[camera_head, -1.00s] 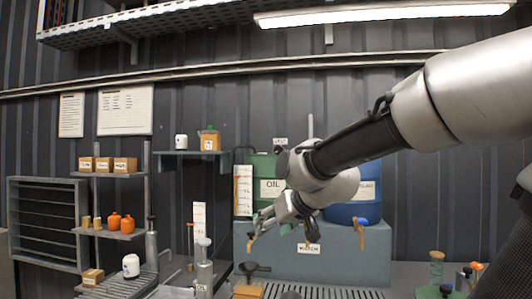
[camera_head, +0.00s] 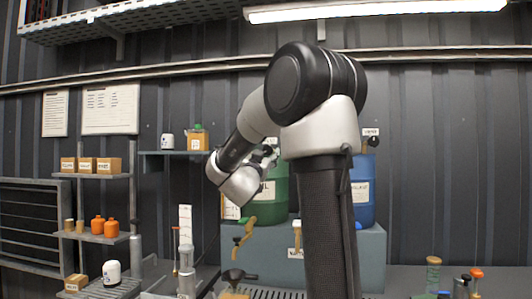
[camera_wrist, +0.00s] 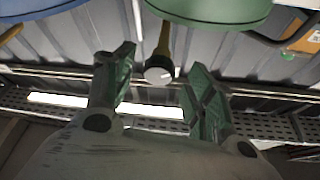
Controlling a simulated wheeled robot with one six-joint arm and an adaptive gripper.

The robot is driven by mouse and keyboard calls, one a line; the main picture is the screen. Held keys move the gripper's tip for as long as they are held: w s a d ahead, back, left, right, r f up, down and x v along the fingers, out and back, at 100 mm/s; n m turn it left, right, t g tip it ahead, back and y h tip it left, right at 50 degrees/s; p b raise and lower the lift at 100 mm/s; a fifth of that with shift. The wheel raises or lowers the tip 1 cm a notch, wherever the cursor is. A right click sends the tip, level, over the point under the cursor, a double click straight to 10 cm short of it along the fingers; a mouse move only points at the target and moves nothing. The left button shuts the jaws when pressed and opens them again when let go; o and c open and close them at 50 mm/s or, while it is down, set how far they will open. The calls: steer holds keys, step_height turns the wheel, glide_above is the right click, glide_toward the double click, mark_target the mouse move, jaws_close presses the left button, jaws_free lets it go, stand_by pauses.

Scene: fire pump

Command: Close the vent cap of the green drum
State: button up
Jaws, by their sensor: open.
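The green drum (camera_head: 272,207) stands on the grey-blue stand, partly behind my arm; its green edge also shows at the top of the wrist view (camera_wrist: 215,10). My gripper (camera_head: 268,153) is by the drum's upper part in the head view. In the wrist view my gripper (camera_wrist: 158,60) is open, with nothing held. A round pale-faced cap on a yellowish stem (camera_wrist: 159,73) shows between the two fingers, apart from them; I cannot tell whether it is the vent cap. The green drum's vent cap is not clear in the head view, where my arm and gripper crowd that spot.
A blue drum (camera_head: 363,192) with a dark knob near its top stands right of my arm. Taps hang in front of the stand (camera_head: 372,255). A left shelf (camera_head: 103,238) holds orange bottles. A lit ceiling lamp (camera_head: 375,11) hangs above.

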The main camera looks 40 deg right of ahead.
mark_target(267, 152)
steer(key=shift+x, duration=1.6)
steer(key=c, duration=1.1)
steer(key=shift+o, duration=0.2)
